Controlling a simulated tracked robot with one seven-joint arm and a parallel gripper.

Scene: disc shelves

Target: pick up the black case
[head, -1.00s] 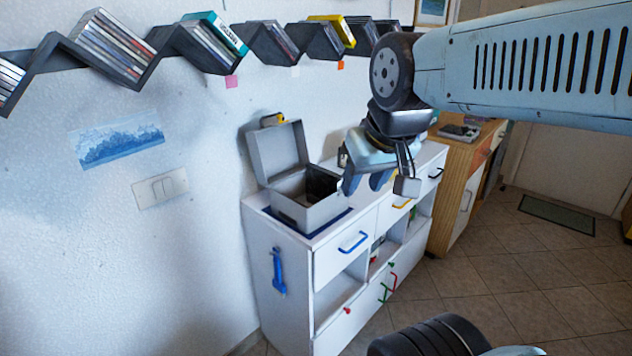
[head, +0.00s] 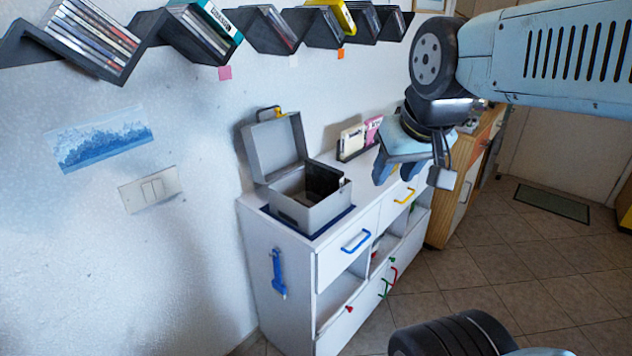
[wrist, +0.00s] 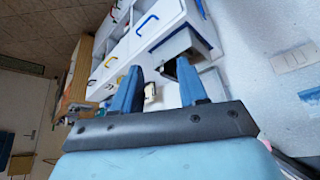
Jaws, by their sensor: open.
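A black case (head: 322,181) stands in the open grey box (head: 310,214) on top of the white cabinet; the box walls hide its lower part. Dark cases also sit in the wall shelf, and I cannot tell for sure which one is meant. My gripper (head: 397,174) is open and empty, right of the box and apart from it, over the cabinet's right part in the picture. In the wrist view my gripper's two blue fingers (wrist: 158,88) are spread, with the grey box (wrist: 178,46) beyond them; the case is not clear there.
A black zigzag wall shelf (head: 207,50) holds several disc cases above the cabinet (head: 292,262). A white case (head: 352,140) and a pink case (head: 373,130) stand in a dark holder behind my gripper. The box lid (head: 279,148) is raised. Tiled floor lies free at right.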

